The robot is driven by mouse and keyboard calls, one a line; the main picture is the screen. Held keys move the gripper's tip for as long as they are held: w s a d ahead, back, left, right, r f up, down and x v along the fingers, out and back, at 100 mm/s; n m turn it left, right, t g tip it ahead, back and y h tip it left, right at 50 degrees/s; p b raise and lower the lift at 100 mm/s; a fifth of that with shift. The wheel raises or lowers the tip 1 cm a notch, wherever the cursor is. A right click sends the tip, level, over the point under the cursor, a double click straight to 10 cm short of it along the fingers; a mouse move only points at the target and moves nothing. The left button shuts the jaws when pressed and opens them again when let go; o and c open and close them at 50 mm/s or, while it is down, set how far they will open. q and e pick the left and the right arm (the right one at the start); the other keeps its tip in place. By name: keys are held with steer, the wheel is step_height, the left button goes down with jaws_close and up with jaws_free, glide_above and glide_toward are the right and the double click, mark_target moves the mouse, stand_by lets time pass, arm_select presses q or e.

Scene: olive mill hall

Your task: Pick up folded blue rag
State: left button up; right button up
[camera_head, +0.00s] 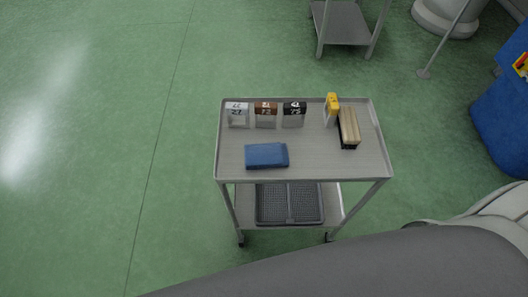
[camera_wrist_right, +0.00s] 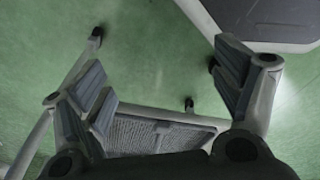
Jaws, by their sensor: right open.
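The folded blue rag (camera_head: 267,156) lies flat on the top tray of a grey metal cart (camera_head: 327,175), near the tray's front left. Nothing touches or covers it in the head view. My right gripper (camera_wrist_right: 165,80) shows only in the right wrist view. Its fingers are wide apart with nothing between them. Beyond them are the green floor and the cart's lower part; the rag is not visible in that view. My left gripper is not in view.
Three labelled containers (camera_head: 266,115) stand along the tray's back. A yellow-topped item (camera_head: 332,108) and a wood-backed brush (camera_head: 349,127) are at the right. A dark mesh crate (camera_head: 289,204) sits on the lower shelf, also visible in the right wrist view (camera_wrist_right: 140,136). Floor left is clear.

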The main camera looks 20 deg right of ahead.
steer(key=w+a+r+n+t+p, duration=0.15)
steer(key=w+r+p, duration=0.3)
steer(key=r, duration=1.05)
steer(key=w+a+r+y+p, duration=0.1)
steer(key=w+a+r+p, duration=0.3)
steer(key=r, duration=1.1)
steer(key=w+d+r+t+p, duration=0.15)
steer(key=w+r, duration=0.45)
steer(key=r, duration=1)
steer(key=n+g+y+p, duration=0.2)
steer(key=n+g+y, duration=0.15)
steer(key=n, duration=0.85)
glide_toward(267, 153)
steer(key=x, duration=0.4)
steer(key=shift+w+a+r, duration=0.15)
steer(key=shift+a, duration=0.2)
steer(key=shift+a+f, duration=0.1)
steer(key=shift+f, duration=0.4)
steer(key=shift+d+p+x, duration=0.15)
steer(key=shift+p+x, duration=0.2)
steer(key=shift+x, duration=0.75)
steer(key=shift+d+p+x, duration=0.15)
steer(key=shift+p+x, duration=0.2)
steer(key=shift+x, duration=0.75)
steer(key=shift+f, duration=0.15)
